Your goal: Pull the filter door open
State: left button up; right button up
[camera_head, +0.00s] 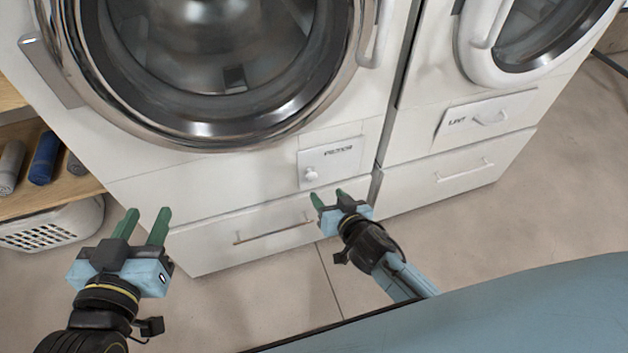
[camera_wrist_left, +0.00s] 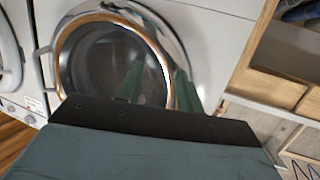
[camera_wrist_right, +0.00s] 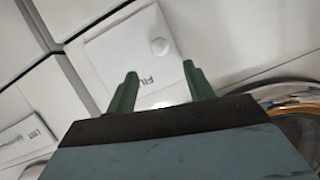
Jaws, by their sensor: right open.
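The filter door (camera_head: 328,164) is a small white panel with dark lettering and a round white knob (camera_head: 311,175), low on the front of the left machine. It looks closed in the head view. In the right wrist view the filter door (camera_wrist_right: 125,52) and its knob (camera_wrist_right: 160,46) lie ahead of the fingers. My right gripper (camera_head: 329,197) is open and empty, just below the knob in the head view and apart from it. My left gripper (camera_head: 143,225) is open and empty, at the lower left in front of the machine.
A second machine with a lint panel (camera_head: 485,115) stands on the right. A drawer with a bar handle (camera_head: 273,231) lies below the filter door. The large round door (camera_head: 215,133) is above. A wooden shelf (camera_head: 75,190) and white basket (camera_head: 52,225) stand at left.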

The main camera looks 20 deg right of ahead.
aim_at(313, 178)
jog(key=b+x, duration=0.3)
jog(key=x, duration=0.5)
jog(key=shift+w+f+b, duration=0.1)
jog(key=shift+w+b, duration=0.1)
jog(key=shift+b, duration=0.1)
pick_arm(q)
notch_tip(313, 178, up, 12)
jog(key=s+d+t+h, duration=0.1)
jog(key=s+t+h, duration=0.1)
jog(key=t, duration=0.7)
jog(key=shift+s+d+r+t+h+b, duration=0.2)
jog(key=shift+t+h+b, duration=0.1)
jog(key=shift+h, duration=0.3)
pick_arm(e)
jog(key=shift+w+a+f, duration=0.1)
jog(key=shift+w+f, duration=0.1)
jog(key=shift+w, duration=0.5)
jog(key=shift+c, duration=0.2)
grip_shut()
